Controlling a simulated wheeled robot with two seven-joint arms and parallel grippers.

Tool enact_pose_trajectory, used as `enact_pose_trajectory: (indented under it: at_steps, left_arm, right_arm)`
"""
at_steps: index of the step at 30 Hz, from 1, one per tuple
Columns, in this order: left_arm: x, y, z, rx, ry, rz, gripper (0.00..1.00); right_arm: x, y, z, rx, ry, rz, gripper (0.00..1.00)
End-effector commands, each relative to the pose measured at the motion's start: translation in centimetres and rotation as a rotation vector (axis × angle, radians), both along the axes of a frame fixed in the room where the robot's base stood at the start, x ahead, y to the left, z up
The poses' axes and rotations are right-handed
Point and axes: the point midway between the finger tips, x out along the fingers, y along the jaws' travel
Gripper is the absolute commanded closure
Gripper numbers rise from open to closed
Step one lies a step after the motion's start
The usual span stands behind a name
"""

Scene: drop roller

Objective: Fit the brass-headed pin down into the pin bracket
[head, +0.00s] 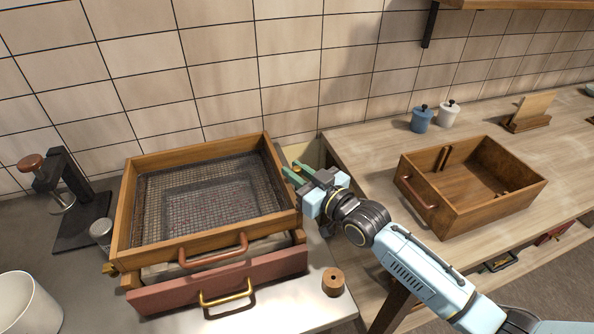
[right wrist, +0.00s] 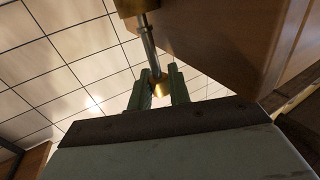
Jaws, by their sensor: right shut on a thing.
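My right gripper (head: 296,171) is beside the right wall of the wooden mesh-bottomed tray, its green fingers shut on the brass-headed pin. In the right wrist view, the pin's brass head (right wrist: 160,86) is between the fingertips (right wrist: 159,88). Its grey metal shank (right wrist: 149,45) runs from the head to a brass fitting (right wrist: 135,6) at the top edge, which looks like the pin bracket. I cannot tell whether the shank's tip is inside this fitting or only in line with it. The bracket is not clear in the head view. My left gripper is not in view.
The mesh-bottomed tray (head: 124,229) rests above a red-fronted drawer (head: 165,291). A wooden roller (head: 333,282) stands at the counter's front right. An open wooden box (head: 466,210) sits on the right table. A dark stand (head: 70,180) and white pot (head: 25,305) are at left.

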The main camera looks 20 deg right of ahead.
Motion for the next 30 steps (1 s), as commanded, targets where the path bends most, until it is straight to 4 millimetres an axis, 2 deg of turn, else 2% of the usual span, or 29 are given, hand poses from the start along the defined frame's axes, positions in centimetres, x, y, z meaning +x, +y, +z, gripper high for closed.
enact_pose_trajectory:
  at_steps: [9,10,15,25,30]
  left_arm:
    - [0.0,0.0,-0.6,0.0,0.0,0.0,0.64]
    - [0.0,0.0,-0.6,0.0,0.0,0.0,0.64]
    - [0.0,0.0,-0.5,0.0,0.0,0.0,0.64]
    - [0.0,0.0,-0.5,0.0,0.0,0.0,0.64]
    - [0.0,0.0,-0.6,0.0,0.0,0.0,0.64]
  right_arm:
    - [0.0,0.0,-0.9,0.0,-0.001,0.0,1.0]
    - [0.0,0.0,-0.8,0.0,-0.001,0.0,0.79]
    - [0.0,0.0,-0.9,-0.002,0.002,0.0,0.56]
    - [-0.3,-0.1,-1.2,-0.006,0.007,0.0,0.56]
    - [-2.1,-0.9,-1.3,-0.008,0.01,0.001,0.56]
